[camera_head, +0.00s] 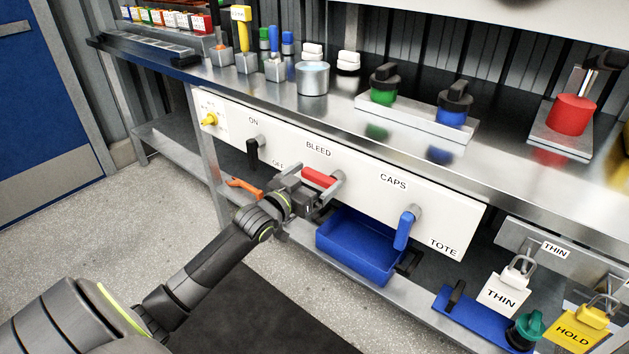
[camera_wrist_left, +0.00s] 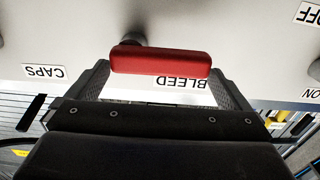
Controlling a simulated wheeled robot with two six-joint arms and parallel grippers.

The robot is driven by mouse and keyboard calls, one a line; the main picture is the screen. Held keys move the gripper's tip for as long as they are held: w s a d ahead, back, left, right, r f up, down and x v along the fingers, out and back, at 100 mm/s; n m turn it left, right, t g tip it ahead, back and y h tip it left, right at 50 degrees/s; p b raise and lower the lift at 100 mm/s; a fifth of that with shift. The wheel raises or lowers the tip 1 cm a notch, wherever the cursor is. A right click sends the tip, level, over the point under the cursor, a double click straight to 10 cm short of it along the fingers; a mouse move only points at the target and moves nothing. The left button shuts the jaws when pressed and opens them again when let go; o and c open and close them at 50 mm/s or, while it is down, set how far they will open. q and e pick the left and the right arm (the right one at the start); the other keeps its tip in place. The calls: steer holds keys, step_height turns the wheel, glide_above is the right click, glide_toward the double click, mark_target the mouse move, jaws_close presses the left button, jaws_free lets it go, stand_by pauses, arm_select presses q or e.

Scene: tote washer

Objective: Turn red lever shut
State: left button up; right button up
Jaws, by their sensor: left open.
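The red lever (camera_head: 319,178) is on the white panel under the BLEED label. Its handle points left from its grey hub, roughly along the panel. My left gripper (camera_head: 312,191) is open right at the lever. In the left wrist view, turned upside down, the red handle (camera_wrist_left: 160,62) lies across the gap between the two fingertips (camera_wrist_left: 160,78), with its ends close to them. I cannot tell whether the fingers touch it. My right gripper is in neither view.
A black lever (camera_head: 252,153) and a blue lever (camera_head: 404,230) point down on either side on the same panel (camera_head: 450,215). An orange handle (camera_head: 245,187) sits left of my gripper. A blue bin (camera_head: 350,245) is below. The steel counter (camera_head: 240,90) overhangs the panel.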

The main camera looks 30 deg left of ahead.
arm_select(q)
steer(key=shift+w, duration=0.25)
steer(key=c, duration=1)
steer(key=shift+c, duration=0.2)
